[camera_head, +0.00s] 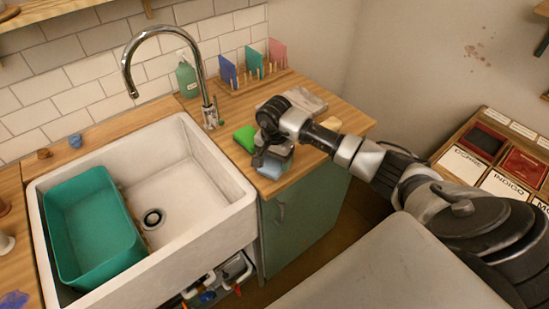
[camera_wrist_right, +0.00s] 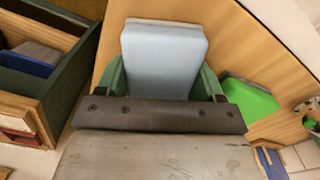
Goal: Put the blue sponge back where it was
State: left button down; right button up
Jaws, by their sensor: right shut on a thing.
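The light blue sponge (camera_head: 269,168) is at the front right of the wooden counter, beneath my right gripper (camera_head: 272,154). In the right wrist view the pale blue sponge (camera_wrist_right: 165,60) fills the space between the green fingers of my right gripper (camera_wrist_right: 164,82), which is shut on it. Whether the sponge touches the counter or hangs just above it, I cannot tell. A bright green sponge (camera_head: 244,138) lies beside it on the counter, and it also shows in the right wrist view (camera_wrist_right: 249,98). My left gripper is not in view.
The white sink (camera_head: 175,184) with a teal tub (camera_head: 94,226) is left of the sponges. A tap (camera_head: 209,111), a soap bottle (camera_head: 187,79) and a rack of coloured cards (camera_head: 254,84) stand behind. A labelled pigment box (camera_head: 500,185) is at right.

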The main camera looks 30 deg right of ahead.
jog(key=shift+f, duration=0.15)
jog(key=o, duration=0.9)
jog(key=shift+r, duration=0.65)
jog(key=shift+r+b, duration=1.6)
jog(key=shift+r, duration=3.95)
